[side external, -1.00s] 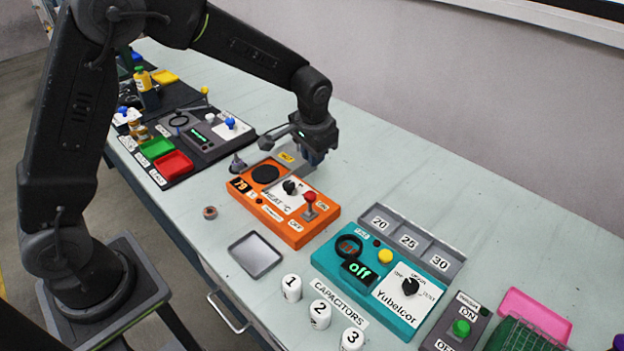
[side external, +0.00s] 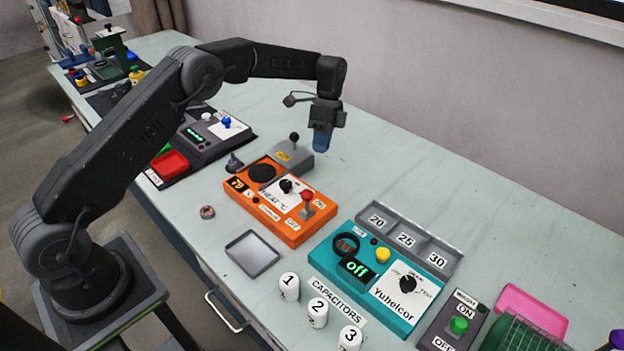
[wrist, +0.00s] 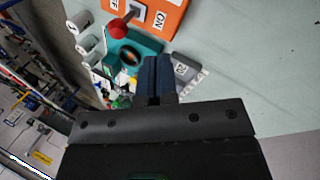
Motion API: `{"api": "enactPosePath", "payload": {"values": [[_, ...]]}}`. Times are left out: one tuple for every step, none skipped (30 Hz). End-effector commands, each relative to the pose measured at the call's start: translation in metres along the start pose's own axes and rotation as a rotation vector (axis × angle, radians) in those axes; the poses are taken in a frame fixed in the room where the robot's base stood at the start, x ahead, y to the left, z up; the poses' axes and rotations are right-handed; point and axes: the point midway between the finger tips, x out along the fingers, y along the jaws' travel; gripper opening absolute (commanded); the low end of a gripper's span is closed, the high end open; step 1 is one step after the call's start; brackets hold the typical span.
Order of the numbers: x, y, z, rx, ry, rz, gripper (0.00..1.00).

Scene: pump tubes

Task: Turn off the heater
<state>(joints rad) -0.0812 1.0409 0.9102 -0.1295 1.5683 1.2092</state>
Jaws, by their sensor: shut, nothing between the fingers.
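The heater is the orange box (side external: 275,205) with a "HEAT °C" dial (side external: 287,186), a round black plate (side external: 262,173) and a small display reading about 79. Its red-knobbed lever (side external: 307,195) stands between ON and OFF labels; I cannot tell which way it is set. My gripper (side external: 322,142) is shut and empty, pointing down, above and behind the heater near a grey box. In the wrist view my fingers (wrist: 157,78) are together, with the red knob (wrist: 117,28) and the heater's orange edge (wrist: 168,18) beyond them, apart from them.
A grey box (side external: 290,158) with a black-knobbed lever stands behind the heater. The teal Yubelcor box (side external: 345,285) is to the right, a metal tray (side external: 252,254) in front.

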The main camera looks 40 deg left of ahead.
Motion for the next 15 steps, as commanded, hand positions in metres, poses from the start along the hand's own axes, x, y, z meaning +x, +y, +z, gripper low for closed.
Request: {"api": "enactPosePath", "payload": {"values": [[0.012,0.001,0.000,0.000,-0.003,0.006,0.00],[0.018,0.001,0.000,-0.001,-0.003,0.005,0.00],[0.027,0.001,0.000,-0.001,-0.003,0.004,0.00],[0.033,0.001,0.000,-0.001,-0.003,0.004,0.00],[0.040,0.001,0.000,-0.001,-0.003,0.005,0.00],[0.048,0.001,0.000,-0.001,-0.003,0.004,0.00],[0.054,0.001,0.000,-0.001,-0.003,0.004,0.00],[0.061,0.001,0.000,0.000,-0.003,0.004,0.00],[0.069,0.001,0.000,0.000,-0.003,0.003,0.00],[0.073,0.002,0.000,0.000,-0.003,0.002,0.00],[0.071,0.007,0.000,0.001,-0.001,-0.001,0.00],[0.072,0.012,0.000,0.001,-0.001,-0.001,0.00],[0.073,0.015,0.000,0.001,-0.001,-0.002,0.00],[0.075,0.018,0.000,0.000,-0.001,-0.001,0.00],[0.076,0.021,0.001,0.000,-0.001,-0.001,0.00]]}}
